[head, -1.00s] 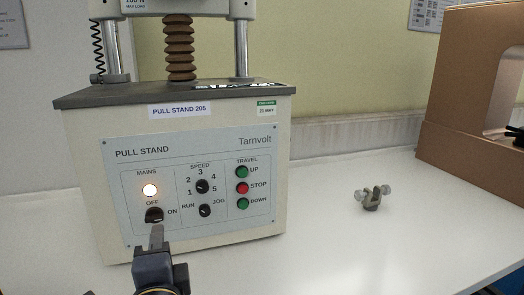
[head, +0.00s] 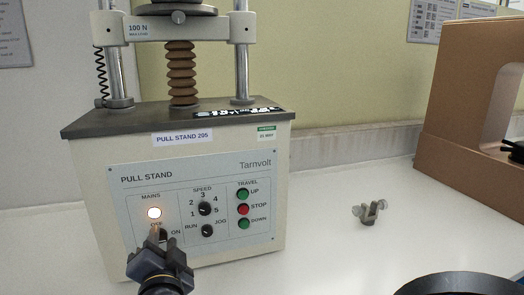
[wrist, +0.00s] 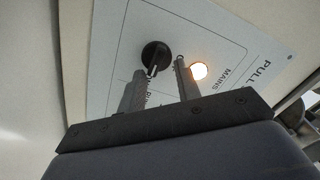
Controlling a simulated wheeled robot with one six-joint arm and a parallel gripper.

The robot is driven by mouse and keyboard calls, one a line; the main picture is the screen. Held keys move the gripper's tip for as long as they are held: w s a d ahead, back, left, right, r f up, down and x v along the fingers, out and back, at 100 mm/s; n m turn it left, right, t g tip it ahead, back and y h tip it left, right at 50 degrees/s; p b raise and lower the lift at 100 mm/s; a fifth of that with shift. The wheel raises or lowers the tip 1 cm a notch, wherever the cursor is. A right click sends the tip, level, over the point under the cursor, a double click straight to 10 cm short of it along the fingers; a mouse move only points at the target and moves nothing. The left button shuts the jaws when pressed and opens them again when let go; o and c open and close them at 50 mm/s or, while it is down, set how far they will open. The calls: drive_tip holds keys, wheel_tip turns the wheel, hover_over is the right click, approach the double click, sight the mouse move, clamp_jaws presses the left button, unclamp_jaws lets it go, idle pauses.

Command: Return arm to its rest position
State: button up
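My gripper (head: 160,236) is at the lower left of the pull stand's front panel in the head view, in front of the mains knob, which it mostly hides. In the wrist view the two fingers (wrist: 160,68) stand apart with nothing held between them. The black mains knob (wrist: 155,56) shows beyond the gap between the fingertips. I cannot tell how far the tips are from the panel. The mains lamp (head: 154,213) glows; it also shows in the wrist view (wrist: 199,71).
The pull stand (head: 85,190) stands on a white bench (head: 330,255). A small metal clamp (head: 369,213) lies to its right. A brown machine (head: 460,110) stands at the far right. A dark round shape (head: 462,284) shows at the bottom right. Bench between stand and clamp is clear.

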drive_tip(key=n+p, duration=0.2)
drive_tip(key=n, duration=0.1)
drive_tip(key=s+n+p, duration=0.1)
drive_tip(key=n+p, duration=0.2)
drive_tip(key=n, duration=0.1)
drive_tip(key=n+p, duration=0.3)
drive_tip(key=shift+s+a+r, duration=0.2)
drive_tip(key=shift+a+r, duration=0.05)
drive_tip(key=shift+a, duration=0.1)
